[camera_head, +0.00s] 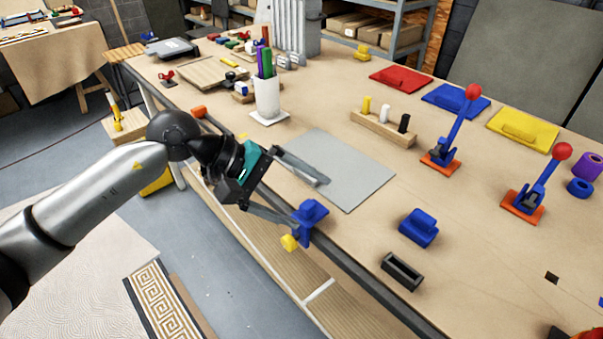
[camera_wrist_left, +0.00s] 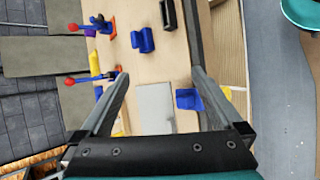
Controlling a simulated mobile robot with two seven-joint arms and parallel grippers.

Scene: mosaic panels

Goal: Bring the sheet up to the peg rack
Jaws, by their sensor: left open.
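A flat grey sheet (camera_head: 345,172) lies on the workbench near its front edge. It also shows in the left wrist view (camera_wrist_left: 155,105), between my fingers. The peg rack (camera_head: 384,129) is a wooden block with a yellow, a white and a black peg upright in it. It stands behind the sheet, apart from it. My left gripper (camera_head: 312,205) is open and empty, with its fingers spread above the front edge of the bench. One finger overlaps part of the sheet in the head view; I cannot tell whether they touch. My right gripper is not in view.
A blue clamp (camera_head: 310,213) with a yellow knob sits on the bench edge beside my left fingers. A white cup of markers (camera_head: 267,98) stands left of the sheet. A blue block (camera_head: 418,228), a dark open box (camera_head: 402,271) and two red-knobbed levers (camera_head: 440,150) (camera_head: 524,200) are to the right.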

